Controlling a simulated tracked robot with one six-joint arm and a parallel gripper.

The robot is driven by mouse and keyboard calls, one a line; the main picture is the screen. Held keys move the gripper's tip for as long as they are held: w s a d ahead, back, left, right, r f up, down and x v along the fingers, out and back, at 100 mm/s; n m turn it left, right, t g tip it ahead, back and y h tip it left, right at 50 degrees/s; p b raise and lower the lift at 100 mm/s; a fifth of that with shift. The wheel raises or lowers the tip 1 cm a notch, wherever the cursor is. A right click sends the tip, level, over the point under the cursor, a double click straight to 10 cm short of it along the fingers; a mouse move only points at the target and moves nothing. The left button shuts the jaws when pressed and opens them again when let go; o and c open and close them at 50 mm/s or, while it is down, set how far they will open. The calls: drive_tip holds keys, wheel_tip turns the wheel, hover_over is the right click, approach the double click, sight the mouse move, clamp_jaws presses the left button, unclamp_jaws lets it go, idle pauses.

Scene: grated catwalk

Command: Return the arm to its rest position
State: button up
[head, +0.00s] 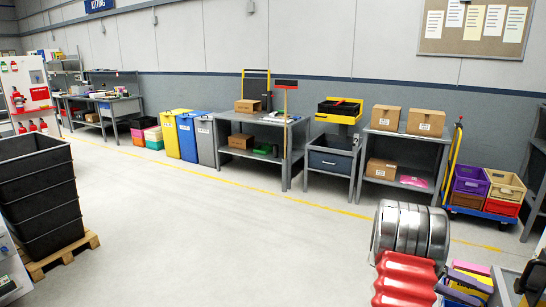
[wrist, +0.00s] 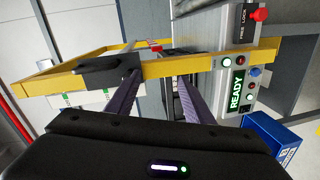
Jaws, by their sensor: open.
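My gripper (wrist: 160,76) shows in the wrist view, with its two dark fingers apart and pointing up the picture. I see nothing held between them. The fingertips overlap a yellow frame (wrist: 215,62) in the picture; I cannot tell whether they touch it. A black handle-like part (wrist: 105,70) on the frame lies left of the fingertips. I cannot make out my gripper in the head view.
A control panel (wrist: 240,75) reading READY stands right of the fingers, with a red knob (wrist: 259,14) above and a blue box (wrist: 270,135) below. The head view shows open floor (head: 230,225), stacked black crates (head: 40,190), a workbench (head: 262,125) and a silver ribbed cylinder (head: 412,230).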

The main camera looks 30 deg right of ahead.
drive_tip(key=a+f+n+t+y, duration=0.3)
drive_tip(key=a+f+n, duration=0.15)
drive_tip(key=a, duration=0.45)
drive_tip(key=w+a+r+n+t+y, duration=0.15)
drive_tip(key=w+a+t, duration=0.35)
drive_tip(key=a, duration=0.6)
drive_tip(key=w+a+r+n+t+y, duration=0.1)
drive_tip(key=w+a+r+n+t, duration=0.15)
drive_tip(key=w+a, duration=0.7)
drive_tip(key=a+r+n+t+y, duration=0.1)
drive_tip(key=a+r+n+t, duration=0.2)
drive_tip(key=a, duration=1.1)
drive_tip(key=s+a+r+n+t+y, duration=0.1)
drive_tip(key=a+r+n+t, duration=0.2)
drive_tip(key=a, duration=1.2)
wheel_tip(320, 180, up, 6)
drive_tip(key=t, duration=0.3)
drive_tip(key=shift+s+a+f+y, duration=0.2)
drive_tip(key=shift+a+f+y, duration=0.05)
drive_tip(key=shift+y, duration=0.1)
drive_tip(key=shift+c, duration=0.3)
